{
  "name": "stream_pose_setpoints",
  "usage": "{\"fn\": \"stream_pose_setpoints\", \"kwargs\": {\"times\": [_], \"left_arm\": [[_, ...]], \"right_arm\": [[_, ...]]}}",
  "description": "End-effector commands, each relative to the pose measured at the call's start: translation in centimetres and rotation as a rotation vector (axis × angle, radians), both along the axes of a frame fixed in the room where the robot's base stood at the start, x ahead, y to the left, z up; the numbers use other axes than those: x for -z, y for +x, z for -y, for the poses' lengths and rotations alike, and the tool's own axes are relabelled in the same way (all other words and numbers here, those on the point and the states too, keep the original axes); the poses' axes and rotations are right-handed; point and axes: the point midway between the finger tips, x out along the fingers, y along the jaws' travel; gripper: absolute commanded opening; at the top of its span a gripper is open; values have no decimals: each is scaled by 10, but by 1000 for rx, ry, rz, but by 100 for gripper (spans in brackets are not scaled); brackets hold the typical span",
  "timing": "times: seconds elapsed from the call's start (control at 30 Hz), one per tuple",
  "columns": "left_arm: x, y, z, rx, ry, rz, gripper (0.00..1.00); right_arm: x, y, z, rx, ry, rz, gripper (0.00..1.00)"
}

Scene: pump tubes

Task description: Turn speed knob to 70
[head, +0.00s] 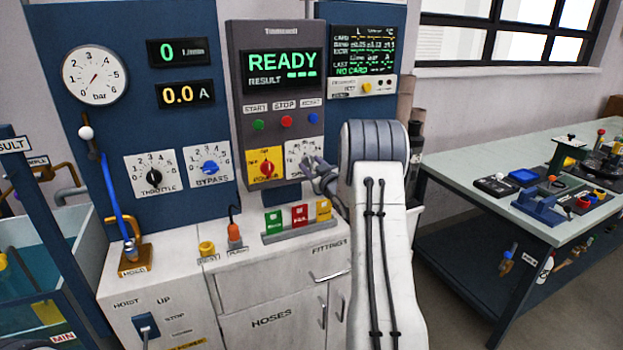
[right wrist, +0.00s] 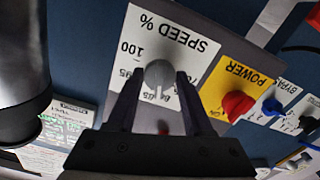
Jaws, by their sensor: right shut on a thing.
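The speed knob (right wrist: 158,74) is a round grey knob on a white "SPEED %" plate (right wrist: 183,42), seen upside down in the right wrist view. My right gripper (right wrist: 158,80) has its two dark fingers on either side of the knob and is shut on it. A light pointer mark on the knob points down in that view; the number it meets is partly hidden and too small to read. In the head view the speed plate (head: 305,148) is partly covered by my right gripper (head: 316,172). My left gripper is not in view.
The red power knob (head: 266,167) on its yellow plate is just left of the speed plate. Above are the start (head: 258,124), stop and reset buttons and a display (head: 281,70) reading READY. A card rack (head: 297,232) sits below. A bench (head: 480,165) stands at right.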

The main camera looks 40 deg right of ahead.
Motion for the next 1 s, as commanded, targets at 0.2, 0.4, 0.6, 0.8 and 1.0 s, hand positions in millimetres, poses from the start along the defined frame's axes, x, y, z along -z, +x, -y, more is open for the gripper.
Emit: {"fn": "stream_pose_setpoints", "kwargs": {"times": [0.2, 0.4, 0.6, 0.8, 1.0], "left_arm": [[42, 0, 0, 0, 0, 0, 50], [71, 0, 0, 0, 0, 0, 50], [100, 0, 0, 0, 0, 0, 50], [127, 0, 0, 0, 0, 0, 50], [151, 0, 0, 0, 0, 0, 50]], "right_arm": [[6, 0, 1, 0, -204, -46, 0], [6, 0, 1, 1, -389, -91, 0], [5, 0, 1, 1, -574, -135, 0], [5, 0, 1, 1, -759, -180, 0], [4, 0, 1, 0, -934, -222, 0]]}}
